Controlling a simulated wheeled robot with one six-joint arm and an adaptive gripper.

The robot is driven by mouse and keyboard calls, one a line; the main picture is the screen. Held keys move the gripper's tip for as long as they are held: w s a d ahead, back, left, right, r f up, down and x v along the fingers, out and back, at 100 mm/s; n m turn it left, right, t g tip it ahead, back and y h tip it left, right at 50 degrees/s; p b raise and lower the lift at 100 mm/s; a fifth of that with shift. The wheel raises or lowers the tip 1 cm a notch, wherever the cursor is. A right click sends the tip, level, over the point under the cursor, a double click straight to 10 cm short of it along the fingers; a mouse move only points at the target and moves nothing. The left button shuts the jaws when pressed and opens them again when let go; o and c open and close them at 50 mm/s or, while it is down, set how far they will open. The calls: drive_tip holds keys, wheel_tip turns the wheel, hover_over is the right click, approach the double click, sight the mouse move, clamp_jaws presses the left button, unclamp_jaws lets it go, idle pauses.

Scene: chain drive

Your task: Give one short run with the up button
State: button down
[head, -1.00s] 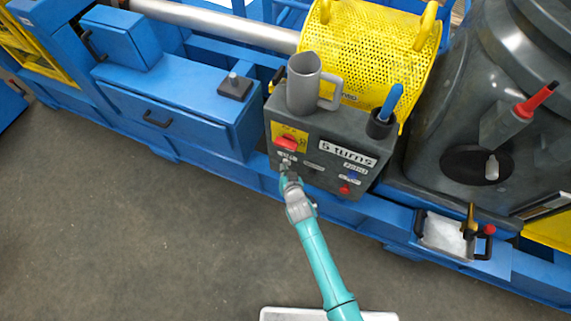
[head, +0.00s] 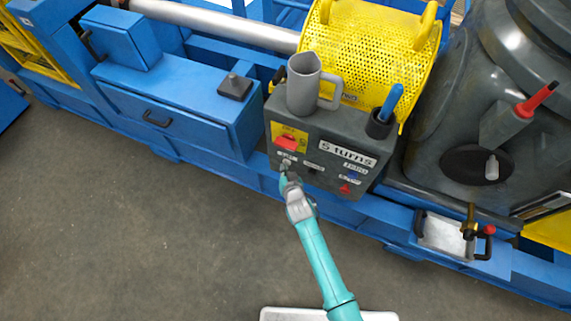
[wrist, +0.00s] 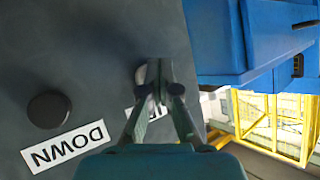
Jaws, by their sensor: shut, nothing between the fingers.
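The dark control box (head: 350,133) stands on the blue machine frame with its button face toward me. In the wrist view the black round DOWN button (wrist: 48,109) stands clear, with its DOWN label (wrist: 67,148) upside down beside it. My gripper (wrist: 158,70) is shut and empty, its fingertips at the panel over a second, pale round button (wrist: 140,76). The fingers hide most of that button and its label; whether they touch or press it I cannot tell. In the head view my gripper (head: 285,171) is at the box's lower left.
A red button (head: 345,189) sits lower right. A grey mug (head: 304,85) and a blue-handled tool (head: 393,100) top the box. Floor in front is open.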

drive_tip(key=shift+s, duration=0.15)
idle(0.6)
drive_tip(key=shift+s+a, duration=0.3)
drive_tip(key=shift+s, duration=0.45)
drive_tip(key=shift+s+a, duration=0.3)
drive_tip(key=shift+s, duration=0.5)
drive_tip(key=shift+s+a, duration=0.25)
drive_tip(key=shift+s, duration=0.5)
drive_tip(key=shift+s+a, duration=0.3)
drive_tip(key=shift+s, duration=0.5)
